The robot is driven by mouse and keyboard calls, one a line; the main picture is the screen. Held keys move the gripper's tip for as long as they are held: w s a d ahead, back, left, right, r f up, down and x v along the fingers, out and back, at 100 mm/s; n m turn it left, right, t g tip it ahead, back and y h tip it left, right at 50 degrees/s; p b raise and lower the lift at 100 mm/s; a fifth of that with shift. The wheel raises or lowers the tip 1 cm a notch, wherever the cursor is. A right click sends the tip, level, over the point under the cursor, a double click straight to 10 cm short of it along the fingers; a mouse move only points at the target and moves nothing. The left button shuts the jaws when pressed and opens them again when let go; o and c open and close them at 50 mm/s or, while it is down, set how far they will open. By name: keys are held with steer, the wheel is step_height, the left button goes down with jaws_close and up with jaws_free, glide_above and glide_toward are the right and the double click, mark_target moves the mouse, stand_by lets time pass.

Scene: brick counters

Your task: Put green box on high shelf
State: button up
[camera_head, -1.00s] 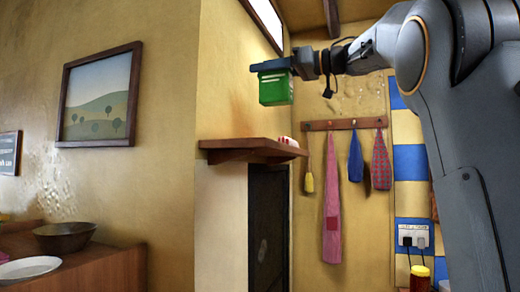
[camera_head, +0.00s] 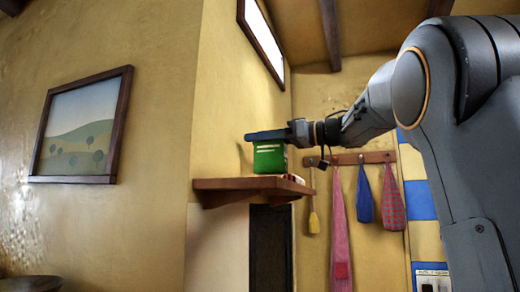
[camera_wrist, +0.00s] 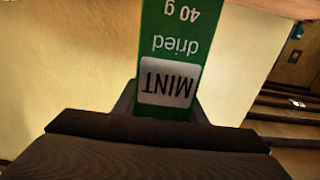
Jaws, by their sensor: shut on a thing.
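The green box (camera_head: 269,160) is upright at the high wooden shelf (camera_head: 240,185), its lower end at or just above the shelf top; I cannot tell if it touches. My gripper (camera_head: 268,136) is shut on the upper part of the box. In the wrist view the green box (camera_wrist: 172,55) shows a white label reading "MINT", "dried" and "40 g", upside down, between the jaws (camera_wrist: 165,112). The fingertips are mostly hidden there.
A small white and red item (camera_head: 293,179) lies on the shelf's right end. Hanging cloths (camera_head: 365,195) are on a peg rail (camera_head: 352,158) to the right. A framed picture (camera_head: 82,128) hangs on the left wall. The shelf's left part looks clear.

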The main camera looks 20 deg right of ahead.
mark_target(286, 146)
steer(key=shift+f, duration=1.25)
steer(key=shift+f, duration=0.15)
steer(key=o, duration=1.1)
steer(key=shift+c, duration=0.2)
steer(key=shift+s+d, duration=0.15)
steer(key=shift+d, duration=0.1)
steer(key=b+v, duration=0.3)
steer(key=v, duration=0.7)
steer(key=shift+s+d, duration=0.1)
steer(key=shift+d, duration=0.05)
steer(key=shift+s+d+b, duration=0.3)
steer(key=shift+s+d, duration=0.05)
steer(key=shift+d, duration=0.05)
